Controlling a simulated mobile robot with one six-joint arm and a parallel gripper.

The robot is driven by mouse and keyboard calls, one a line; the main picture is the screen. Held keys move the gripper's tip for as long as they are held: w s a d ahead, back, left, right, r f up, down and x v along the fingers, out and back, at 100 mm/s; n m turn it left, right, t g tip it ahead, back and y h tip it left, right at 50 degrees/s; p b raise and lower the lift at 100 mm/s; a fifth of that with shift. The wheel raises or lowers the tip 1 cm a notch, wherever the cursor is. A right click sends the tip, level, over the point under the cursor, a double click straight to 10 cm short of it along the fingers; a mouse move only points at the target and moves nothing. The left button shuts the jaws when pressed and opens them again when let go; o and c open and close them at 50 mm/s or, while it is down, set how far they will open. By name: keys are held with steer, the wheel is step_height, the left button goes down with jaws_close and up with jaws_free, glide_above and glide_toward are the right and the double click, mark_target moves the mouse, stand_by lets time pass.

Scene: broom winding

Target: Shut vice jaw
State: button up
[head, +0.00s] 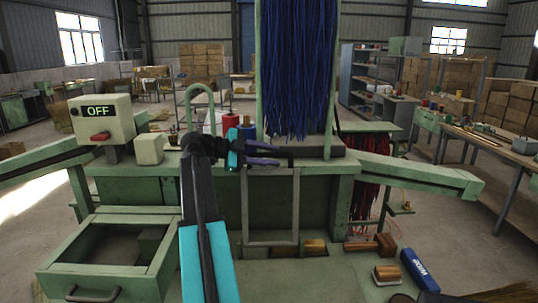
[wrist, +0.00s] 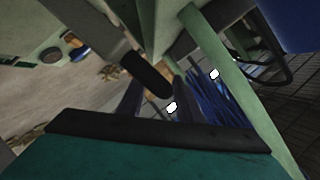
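Long blue bristles (head: 298,70) hang between two green uprights above the bench. A dark grey metal block (head: 318,152) sits beneath their lower ends, at the rear of the bench top; it may be part of the vice, but I cannot make out the jaw or its gap. My gripper (head: 278,154) is left of this block, its two dark fingers apart and pointing right. No object shows between them. In the wrist view, blue bristles (wrist: 215,103) and a green upright (wrist: 232,75) show beyond a dark finger. Whether the fingers touch anything is unclear.
A switch box (head: 101,120) reading OFF stands at left, beside a cream block (head: 149,149).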

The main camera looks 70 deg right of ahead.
jaws_close()
steer(key=shift+a+f, duration=0.1)
stand_by(0.3)
